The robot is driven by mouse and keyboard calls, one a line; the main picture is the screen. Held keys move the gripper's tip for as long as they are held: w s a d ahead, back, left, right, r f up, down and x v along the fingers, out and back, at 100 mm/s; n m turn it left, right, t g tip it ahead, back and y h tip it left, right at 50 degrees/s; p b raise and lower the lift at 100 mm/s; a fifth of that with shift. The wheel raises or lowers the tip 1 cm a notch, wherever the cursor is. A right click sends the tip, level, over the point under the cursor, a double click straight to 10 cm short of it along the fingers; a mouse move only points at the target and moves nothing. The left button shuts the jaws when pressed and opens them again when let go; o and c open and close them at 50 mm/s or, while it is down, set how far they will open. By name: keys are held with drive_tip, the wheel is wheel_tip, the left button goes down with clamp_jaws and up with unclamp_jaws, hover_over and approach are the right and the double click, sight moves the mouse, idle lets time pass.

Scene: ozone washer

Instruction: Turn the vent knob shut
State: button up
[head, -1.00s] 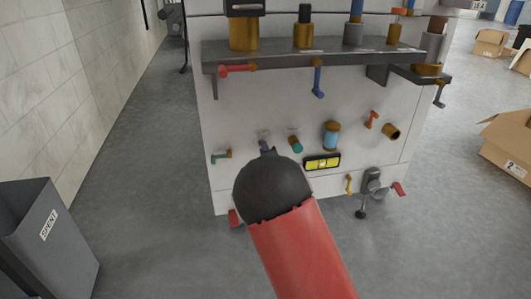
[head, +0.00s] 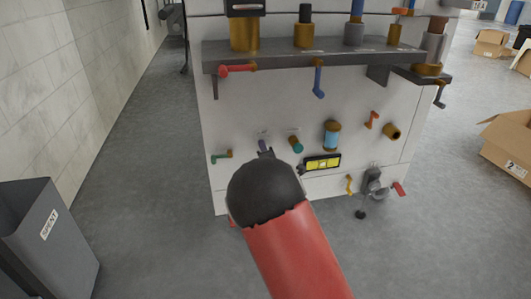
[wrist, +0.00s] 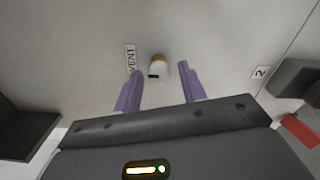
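The vent knob (wrist: 158,68) is a small whitish knob with a brass-coloured end and a dark mark on its side, on the pale panel (wrist: 210,40). The VENT label (wrist: 130,58) is beside it on the left. My gripper (wrist: 157,72) is open, with one purple finger on each side of the knob and a visible gap to each. I cannot tell how deep the fingers reach around it. In the head view my gripper (head: 265,153) is small and mostly hidden behind my dark wrist, close to the panel's lower left part.
A teal-ended fitting (head: 296,144) and a blue cylinder (head: 331,135) are right of my gripper. A green handle (head: 221,156) is to its left. A yellow display (head: 322,163) is below right. A dark shelf (head: 290,55) overhangs above. A grey bin (head: 40,235) stands at left.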

drive_tip(key=shift+o, duration=0.3)
drive_tip(key=v, duration=0.7)
drive_tip(key=shift+s+p, duration=0.3)
drive_tip(key=shift+s, duration=0.1)
drive_tip(key=shift+d+r, duration=0.1)
drive_tip(key=shift+d, duration=0.1)
drive_tip(key=s+d+r+m+g+h, duration=0.2)
drive_tip(key=s+d+r+m+g, duration=0.1)
drive_tip(key=s+d+m, duration=0.3)
drive_tip(key=s+d+r+m+g+h, duration=0.25)
drive_tip(key=s+d+m, duration=0.25)
drive_tip(key=d+m, duration=0.3)
drive_tip(key=s+d+r+m+g, duration=0.15)
drive_tip(key=s+m, duration=0.25)
drive_tip(key=s, duration=0.5)
drive_tip(key=s+d+r+m+g, duration=0.1)
drive_tip(key=s+m+g, duration=0.2)
drive_tip(key=s, duration=0.6)
drive_tip(key=s+d+r+m+g, duration=0.15)
drive_tip(key=s+m, duration=0.25)
drive_tip(key=s, duration=0.4)
wheel_tip(320, 180, up, 12)
drive_tip(key=p, duration=1.3)
drive_tip(key=shift+d+n, duration=0.2)
drive_tip(key=shift+n, duration=0.1)
